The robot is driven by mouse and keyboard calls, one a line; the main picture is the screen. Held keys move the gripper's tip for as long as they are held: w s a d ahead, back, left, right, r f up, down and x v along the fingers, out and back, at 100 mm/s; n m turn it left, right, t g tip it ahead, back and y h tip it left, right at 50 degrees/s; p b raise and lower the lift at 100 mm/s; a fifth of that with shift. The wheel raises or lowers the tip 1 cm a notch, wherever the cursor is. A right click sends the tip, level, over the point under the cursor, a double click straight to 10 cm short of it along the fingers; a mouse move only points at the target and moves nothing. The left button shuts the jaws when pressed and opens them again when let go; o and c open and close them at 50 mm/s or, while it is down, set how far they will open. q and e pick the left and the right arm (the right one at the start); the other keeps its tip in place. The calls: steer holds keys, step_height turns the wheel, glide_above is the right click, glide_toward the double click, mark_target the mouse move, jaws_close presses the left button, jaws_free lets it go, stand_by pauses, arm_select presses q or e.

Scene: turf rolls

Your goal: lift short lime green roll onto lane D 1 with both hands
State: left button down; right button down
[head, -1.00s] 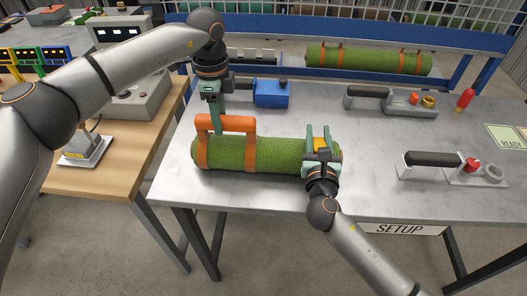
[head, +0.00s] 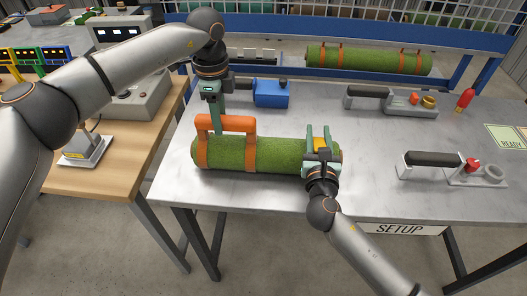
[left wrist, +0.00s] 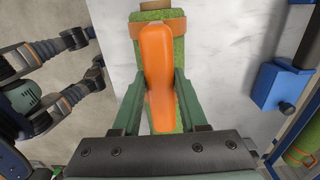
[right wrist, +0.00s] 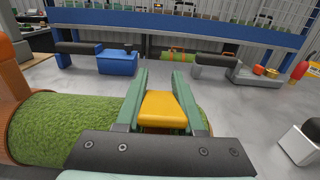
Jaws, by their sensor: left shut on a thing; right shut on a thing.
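The short green roll (head: 275,152) lies along the front left of the metal table, with orange straps and an orange handle (head: 228,123) at its left part. My left gripper (head: 217,125) is shut on this handle from above; in the left wrist view the handle (left wrist: 160,60) sits between both fingers. My right gripper (head: 319,145) is shut on a yellow grip (head: 320,143) at the roll's right end, which also shows in the right wrist view (right wrist: 161,108). I see no gap under the roll, and its underside is hidden. I cannot identify lane D 1.
A blue rack (head: 285,75) behind the table holds another green roll (head: 370,60) with orange straps. A blue box (head: 271,93) stands behind the short roll. Black-handled tools (head: 433,159) lie at right. A wooden bench (head: 125,170) adjoins at left. Bare metal lies right of the roll.

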arm_select(q)
steer(key=shift+r, duration=0.2)
arm_select(e)
steer(key=shift+r, duration=0.2)
